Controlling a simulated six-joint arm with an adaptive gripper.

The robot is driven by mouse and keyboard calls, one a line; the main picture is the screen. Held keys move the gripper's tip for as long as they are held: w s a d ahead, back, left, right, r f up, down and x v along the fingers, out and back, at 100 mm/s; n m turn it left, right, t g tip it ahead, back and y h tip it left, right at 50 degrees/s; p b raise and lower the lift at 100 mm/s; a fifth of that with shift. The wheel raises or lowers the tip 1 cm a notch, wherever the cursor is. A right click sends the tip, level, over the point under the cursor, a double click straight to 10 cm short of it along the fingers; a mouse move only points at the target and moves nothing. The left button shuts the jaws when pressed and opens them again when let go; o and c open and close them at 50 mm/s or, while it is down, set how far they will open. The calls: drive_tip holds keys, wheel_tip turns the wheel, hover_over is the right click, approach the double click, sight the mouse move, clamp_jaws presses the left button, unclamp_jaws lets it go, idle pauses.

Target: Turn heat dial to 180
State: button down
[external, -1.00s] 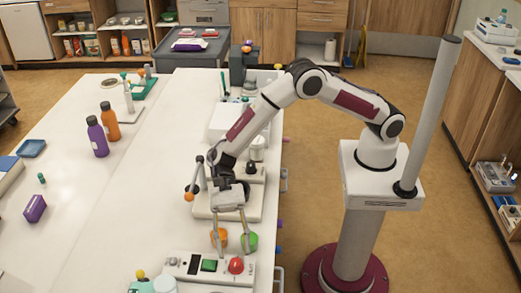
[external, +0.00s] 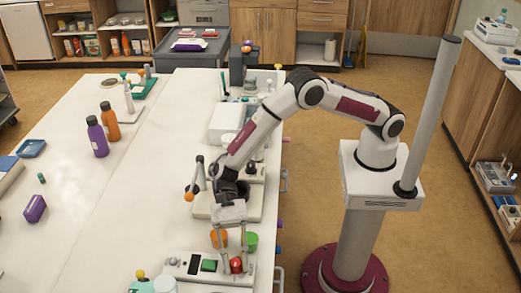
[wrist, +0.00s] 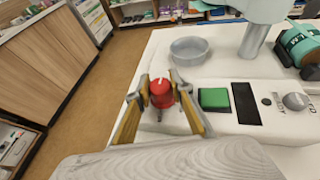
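A white control panel (external: 183,272) lies near the table's front end. It bears a red dial (external: 236,264), a green button (external: 209,265), a dark display and a grey knob (wrist: 296,101). My gripper (external: 235,268) points down over the red dial, its two fingers on opposite sides of it. In the wrist view the red dial (wrist: 161,93) sits between the fingertips, with a pale mark on its top. The fingers look spread; contact with the dial cannot be made out. Printed labels and the dial's setting are not readable.
The wrist view shows a grey bowl (wrist: 188,50) and a teal item (wrist: 300,43) across the panel.

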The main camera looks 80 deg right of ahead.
drive_tip(key=shift+m+t, duration=1.1)
drive_tip(key=shift+t, duration=0.1)
drive_tip(key=shift+m+t, duration=1)
drive_tip(key=shift+t, duration=0.2)
drive_tip(key=shift+m+t+h, duration=0.7)
drive_tip(key=shift+m+t, duration=1.9)
drive_tip(key=shift+t, duration=0.3)
drive_tip(key=c, duration=1.8)
unclamp_jaws()
drive_tip(key=shift+o, duration=0.2)
drive_tip(key=v, duration=1.2)
